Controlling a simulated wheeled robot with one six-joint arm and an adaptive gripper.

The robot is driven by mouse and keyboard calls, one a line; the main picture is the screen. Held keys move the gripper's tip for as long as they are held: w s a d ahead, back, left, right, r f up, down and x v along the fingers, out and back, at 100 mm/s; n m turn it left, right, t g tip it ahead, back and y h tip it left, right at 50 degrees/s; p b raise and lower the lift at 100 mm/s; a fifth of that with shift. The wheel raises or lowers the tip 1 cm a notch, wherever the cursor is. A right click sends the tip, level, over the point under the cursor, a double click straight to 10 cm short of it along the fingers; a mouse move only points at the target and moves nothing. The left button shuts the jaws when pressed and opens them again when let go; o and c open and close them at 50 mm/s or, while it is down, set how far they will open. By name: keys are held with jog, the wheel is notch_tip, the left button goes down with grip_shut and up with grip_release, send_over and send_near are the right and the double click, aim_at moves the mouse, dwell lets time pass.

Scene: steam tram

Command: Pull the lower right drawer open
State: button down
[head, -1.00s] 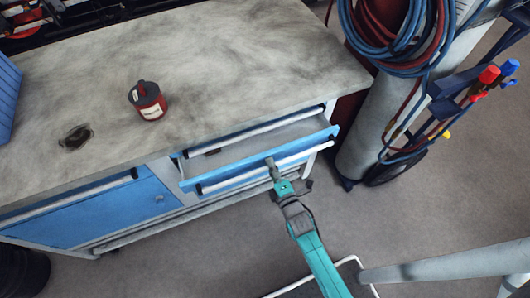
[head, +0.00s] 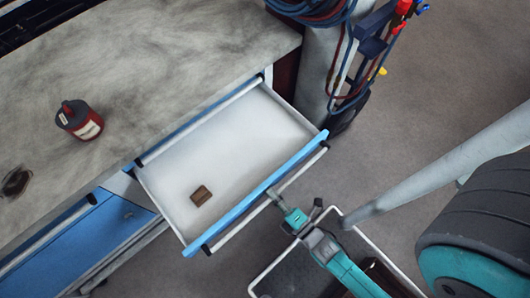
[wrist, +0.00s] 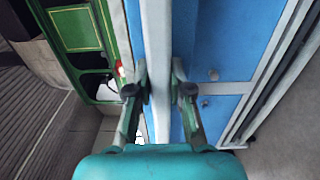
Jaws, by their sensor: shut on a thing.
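The lower right drawer (head: 228,145) stands far out from the workbench, with its pale inside showing. Its blue front (head: 262,183) carries a long white handle bar (head: 300,171). My gripper (head: 279,199) is at the middle of this bar, outside the drawer front. In the wrist view, the bar (wrist: 157,50) runs between the two fingers of my gripper (wrist: 160,93), which are shut on it. A small brown block (head: 201,195) lies inside the drawer, towards its near left corner.
A grey cylinder (head: 318,70) with hoses stands beyond the drawer's right end.

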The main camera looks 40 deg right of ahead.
jog(key=shift+s, duration=0.85)
jog(key=c, duration=1)
grip_release()
jog(key=shift+c, duration=0.2)
